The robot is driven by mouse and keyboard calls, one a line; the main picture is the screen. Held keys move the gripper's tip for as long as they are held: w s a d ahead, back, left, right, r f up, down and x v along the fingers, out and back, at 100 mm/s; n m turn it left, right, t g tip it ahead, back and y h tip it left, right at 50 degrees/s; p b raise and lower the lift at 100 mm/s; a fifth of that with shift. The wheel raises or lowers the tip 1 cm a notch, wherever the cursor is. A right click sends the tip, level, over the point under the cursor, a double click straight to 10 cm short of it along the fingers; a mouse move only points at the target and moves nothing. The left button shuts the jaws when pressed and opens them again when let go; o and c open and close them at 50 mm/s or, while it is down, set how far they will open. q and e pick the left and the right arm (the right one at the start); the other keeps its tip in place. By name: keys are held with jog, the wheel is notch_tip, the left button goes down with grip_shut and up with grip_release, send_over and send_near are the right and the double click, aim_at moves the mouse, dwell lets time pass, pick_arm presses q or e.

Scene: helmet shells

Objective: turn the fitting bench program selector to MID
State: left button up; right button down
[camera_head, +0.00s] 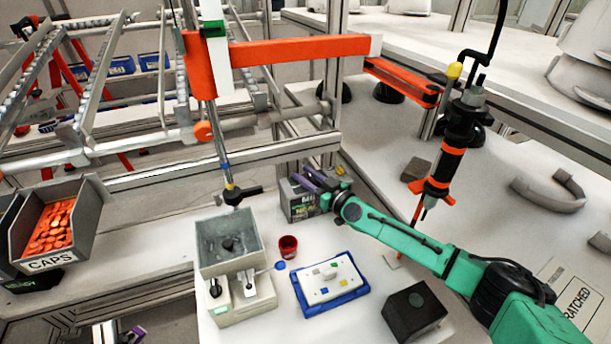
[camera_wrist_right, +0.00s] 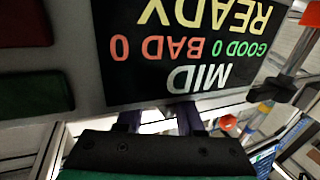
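The fitting bench control box (camera_head: 299,207) is a small grey box with a dark display, at the middle of the bench. In the right wrist view its display (camera_wrist_right: 185,50) appears upside down and reads READY, GOOD 0, BAD 0 and MID. My right gripper (camera_head: 305,182) reaches the top of this box, with its two purple fingers apart. In the right wrist view the fingertips are hidden behind the box's edge. I cannot make out the selector knob or its contact with the fingers. Part of my left gripper (camera_head: 136,334) shows at the bottom edge, too cropped to judge.
A grey fixture with a clear-walled box (camera_head: 229,243) stands left of a red cup (camera_head: 288,247) and a blue-edged white board (camera_head: 331,282). A black block (camera_head: 413,310) is at front right. A hanging screwdriver (camera_head: 447,155) is close to my right arm. A CAPS bin (camera_head: 55,232) is left.

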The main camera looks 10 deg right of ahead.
jog(key=shift+r+p, duration=0.15)
jog(key=shift+p, duration=0.15)
jog(key=m+h+p, duration=0.1)
jog(key=p, duration=0.1)
jog(key=t+h+p, duration=0.1)
jog(key=p, duration=0.2)
jog(key=shift+r+m, duration=0.25)
jog(key=shift+m, duration=0.15)
jog(key=shift+d+f+m+t+h+p, duration=0.15)
jog(key=shift+m+t+h+p, duration=0.15)
jog(key=shift+h+p, duration=0.35)
jog(key=shift+w+f+m+h, duration=0.1)
jog(key=shift+f+m+h, duration=0.05)
jog(key=shift+m+h, duration=0.3)
jog(key=shift+d+f+m+t+h, duration=0.15)
jog(key=shift+m+t+h, duration=0.25)
jog(key=shift+m+h, duration=0.6)
jog(key=shift+d+m+h, duration=0.25)
jog(key=shift+m+h, duration=0.4)
jog(key=shift+h, duration=0.75)
jog(key=shift+d+m+h, duration=0.2)
jog(key=shift+m+h, duration=0.4)
jog(key=shift+h, duration=0.8)
